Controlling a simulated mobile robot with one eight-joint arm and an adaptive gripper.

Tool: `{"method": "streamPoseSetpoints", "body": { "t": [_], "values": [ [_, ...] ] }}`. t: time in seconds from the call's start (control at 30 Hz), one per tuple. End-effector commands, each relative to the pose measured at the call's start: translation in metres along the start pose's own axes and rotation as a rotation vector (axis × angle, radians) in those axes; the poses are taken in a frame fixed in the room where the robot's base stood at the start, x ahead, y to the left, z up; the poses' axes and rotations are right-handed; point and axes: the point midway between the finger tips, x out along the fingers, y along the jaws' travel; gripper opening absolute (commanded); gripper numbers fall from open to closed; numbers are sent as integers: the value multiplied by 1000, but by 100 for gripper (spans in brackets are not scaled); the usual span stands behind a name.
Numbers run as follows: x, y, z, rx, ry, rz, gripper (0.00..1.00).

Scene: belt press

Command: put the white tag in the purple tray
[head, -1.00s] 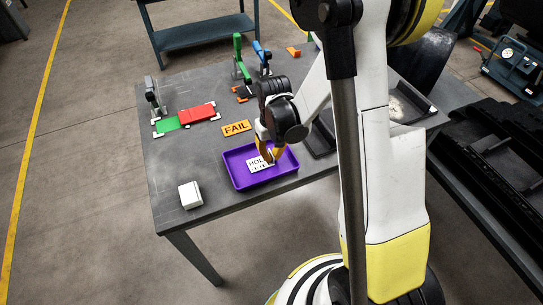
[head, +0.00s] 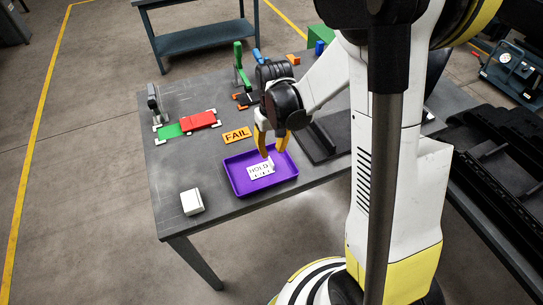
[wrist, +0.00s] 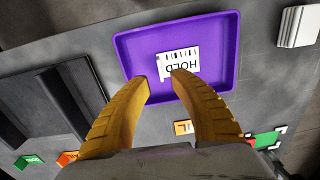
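The white tag (head: 261,170), printed HOLD, lies flat in the purple tray (head: 235,181). It also shows in the wrist view (wrist: 181,63), lying on the floor of the tray (wrist: 140,42). My gripper (head: 271,156) is above the tray's back edge, its yellow fingers pointing down. In the wrist view my gripper (wrist: 158,75) has its two fingertips apart with a gap between them and nothing held. The fingertips overlap the tag's near edge in that view, but the tag appears free of them.
An orange FAIL tag (head: 237,135) lies just behind the tray. A white block (head: 191,201) stands at the table's front left. Red (head: 200,120) and green (head: 170,131) plates lie farther back, near a grey clamp (head: 154,101). Green and blue clamps stand at the back.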

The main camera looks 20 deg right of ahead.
Motion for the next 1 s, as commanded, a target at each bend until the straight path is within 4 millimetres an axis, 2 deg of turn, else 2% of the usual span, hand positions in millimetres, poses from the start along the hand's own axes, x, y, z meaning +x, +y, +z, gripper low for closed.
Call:
{"method": "streamPoseSetpoints", "body": {
  "t": [0.03, 0.1, 0.37, 0.47, 0.7, 0.8, 1.0],
  "values": [
    [-14, 0, 0, 0, 0, 0, 27],
    [-27, 0, 0, 0, 0, 0, 27],
    [-55, -1, 1, 0, 9, 1, 27],
    [-73, -4, 8, -1, 47, 5, 27],
    [-145, -19, 49, -3, 249, 21, 27],
    [-167, -25, 71, -4, 344, 25, 27],
    [-192, -33, 110, -6, 513, 25, 27]
  ]
}}
